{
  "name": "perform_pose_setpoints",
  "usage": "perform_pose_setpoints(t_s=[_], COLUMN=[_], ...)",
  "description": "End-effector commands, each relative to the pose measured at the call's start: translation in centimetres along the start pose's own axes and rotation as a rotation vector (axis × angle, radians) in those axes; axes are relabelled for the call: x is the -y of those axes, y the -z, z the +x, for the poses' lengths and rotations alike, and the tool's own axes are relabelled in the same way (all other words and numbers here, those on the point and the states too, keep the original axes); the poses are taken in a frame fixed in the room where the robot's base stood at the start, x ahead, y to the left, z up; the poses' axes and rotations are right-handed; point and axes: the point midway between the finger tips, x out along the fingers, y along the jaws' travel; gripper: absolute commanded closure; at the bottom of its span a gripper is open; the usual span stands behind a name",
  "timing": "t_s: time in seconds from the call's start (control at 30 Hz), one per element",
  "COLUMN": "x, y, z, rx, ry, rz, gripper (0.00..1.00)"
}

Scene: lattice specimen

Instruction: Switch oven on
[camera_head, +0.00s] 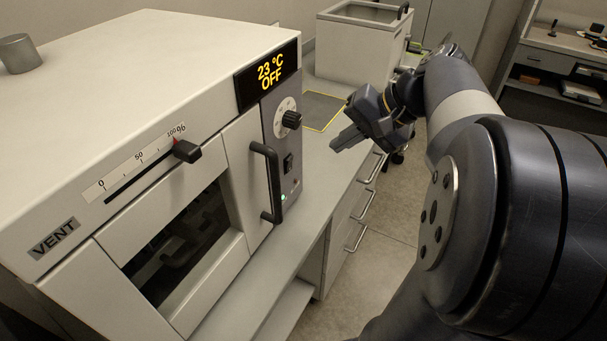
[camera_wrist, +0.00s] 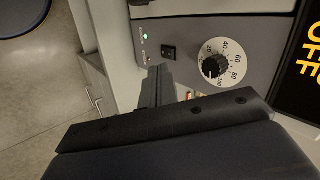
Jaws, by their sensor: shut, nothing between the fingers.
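The oven (camera_head: 225,150) stands at the left in the head view, its door shut. Its display (camera_head: 268,74) reads 23 °C and OFF. Below the display are a round dial knob (camera_head: 291,120) and a black rocker switch (camera_head: 288,163). A small green light glows low on the panel. The wrist view shows the rocker switch (camera_wrist: 169,52) and the dial (camera_wrist: 215,66) on the grey panel. My gripper (camera_head: 336,146) is shut and empty, in front and to the right of the panel, apart from it. In the wrist view my fingers (camera_wrist: 158,78) appear just below the switch.
The black door handle (camera_head: 268,182) juts out beside the panel. The vent slider (camera_head: 187,151) sits near 100 %. A grey box-shaped bath (camera_head: 360,45) stands behind on the bench. Drawers with handles lie below the bench. The floor at right is clear.

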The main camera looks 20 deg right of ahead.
Motion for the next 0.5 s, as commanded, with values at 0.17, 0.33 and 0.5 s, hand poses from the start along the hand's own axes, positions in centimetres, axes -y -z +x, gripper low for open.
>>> perform_pose_setpoints(t_s=[0.17, 0.33, 0.5], x=[-3.7, -4.5, -4.5], y=[0.9, 1.2, 1.3], z=[1.4, 1.5, 1.5], rx=[-0.099, -0.133, -0.134], ry=[0.090, 0.119, 0.120], rz=[0.160, 0.210, 0.212], gripper=[1.00, 1.00, 1.00])
